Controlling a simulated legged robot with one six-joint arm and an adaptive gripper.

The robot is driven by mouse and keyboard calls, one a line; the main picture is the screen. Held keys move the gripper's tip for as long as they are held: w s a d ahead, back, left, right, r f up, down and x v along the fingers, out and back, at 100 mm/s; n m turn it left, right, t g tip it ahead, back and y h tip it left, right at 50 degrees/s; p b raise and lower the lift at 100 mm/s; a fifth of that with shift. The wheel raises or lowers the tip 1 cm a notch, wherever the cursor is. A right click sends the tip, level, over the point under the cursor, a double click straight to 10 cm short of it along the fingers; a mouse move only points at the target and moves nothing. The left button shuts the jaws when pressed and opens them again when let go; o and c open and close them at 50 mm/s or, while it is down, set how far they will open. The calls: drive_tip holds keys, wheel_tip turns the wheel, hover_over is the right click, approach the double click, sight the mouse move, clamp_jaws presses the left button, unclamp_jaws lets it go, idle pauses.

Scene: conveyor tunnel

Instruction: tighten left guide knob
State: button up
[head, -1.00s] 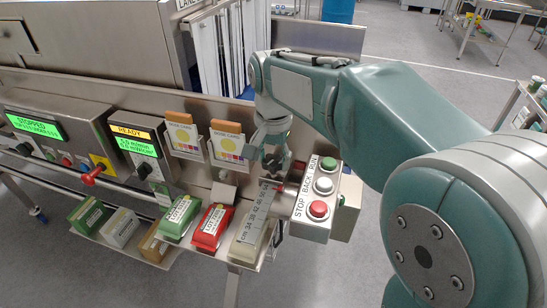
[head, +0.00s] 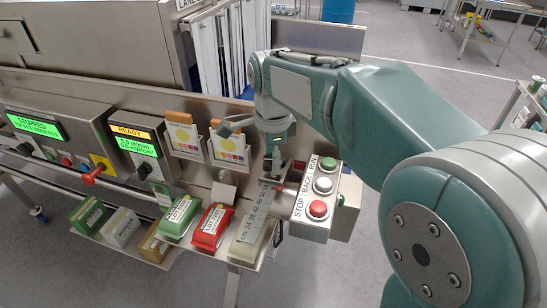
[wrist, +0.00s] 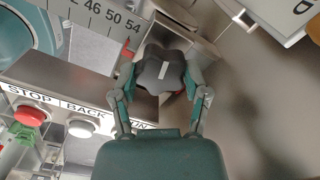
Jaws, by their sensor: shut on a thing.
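A dark lobed knob (wrist: 166,70) with a white line on its face sits between my fingers in the wrist view. The line stands close to upright there. My gripper (wrist: 160,88) is shut on the knob, one finger against each side. In the head view my gripper (head: 272,168) reaches down at the upper end of the ruled scale (head: 253,217), left of the button box. The knob is largely hidden there by the gripper. The scale's upper figures, 46 to 54, show beside the knob in the wrist view (wrist: 104,15), with a red pointer near 54.
The button box (head: 313,228) with STOP, BACK and RUN buttons stands close to the right of my gripper. Red (head: 211,228) and green (head: 179,217) labelled blocks lie left of the scale. Two cards (head: 184,141) hang on the panel behind.

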sight(270, 159)
drive_tip(key=shift+m, duration=1.4)
drive_tip(key=o, duration=0.9)
drive_tip(key=shift+a, duration=0.1)
drive_tip(key=shift+o, duration=1.3)
drive_tip(key=shift+w, duration=0.1)
drive_tip(key=shift+a, duration=0.15)
drive_tip(key=shift+r, duration=0.45)
wheel_tip(270, 159, up, 11)
